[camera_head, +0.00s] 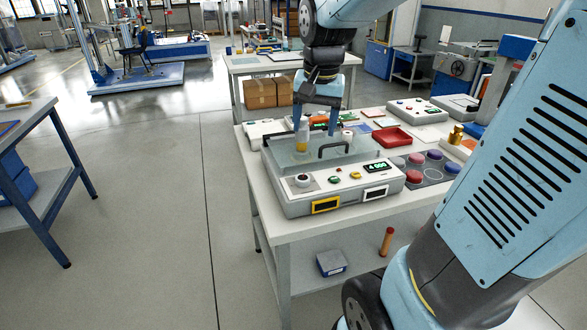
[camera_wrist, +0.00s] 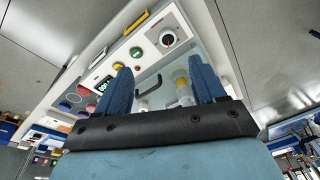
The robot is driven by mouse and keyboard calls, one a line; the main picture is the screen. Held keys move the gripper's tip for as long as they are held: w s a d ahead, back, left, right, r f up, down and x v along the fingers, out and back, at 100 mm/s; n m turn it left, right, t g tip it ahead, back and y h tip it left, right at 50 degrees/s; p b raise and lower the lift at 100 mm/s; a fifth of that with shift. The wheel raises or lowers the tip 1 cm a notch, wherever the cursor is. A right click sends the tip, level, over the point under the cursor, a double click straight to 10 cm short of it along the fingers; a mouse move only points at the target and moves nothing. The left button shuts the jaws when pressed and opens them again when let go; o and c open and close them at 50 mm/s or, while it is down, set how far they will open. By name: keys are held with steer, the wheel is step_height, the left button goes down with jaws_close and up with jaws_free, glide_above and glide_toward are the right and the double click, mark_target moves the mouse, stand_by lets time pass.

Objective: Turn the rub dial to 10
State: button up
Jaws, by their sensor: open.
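My gripper (camera_head: 316,118) is open and empty, pointing down over the machine's clear cover, behind and apart from the dial. In the wrist view the two blue fingers of my gripper (camera_wrist: 160,66) stand apart with nothing between their tips.
The cover has a black handle (camera_head: 334,146). A yellowish bottle (camera_head: 302,138) stands by my left finger. The panel also bears a green button (camera_head: 335,179), a red button, a yellow button and a lit display (camera_head: 376,168). Red and purple discs (camera_head: 416,158) and a red tray (camera_head: 392,137) lie right.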

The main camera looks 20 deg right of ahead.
mark_target(302, 177)
steer(key=w+f+m+g, duration=0.2)
steer(key=w+f+m, duration=0.1)
steer(key=w+f, duration=0.3)
steer(key=f, duration=1.2)
steer(key=shift+w+f, duration=0.35)
steer(key=shift+c, duration=0.3)
steer(key=c, duration=1)
steer(key=shift+n, duration=0.4)
steer(key=n, duration=0.5)
steer(key=shift+n, duration=0.3)
steer(key=n, duration=0.5)
steer(key=shift+n, duration=0.4)
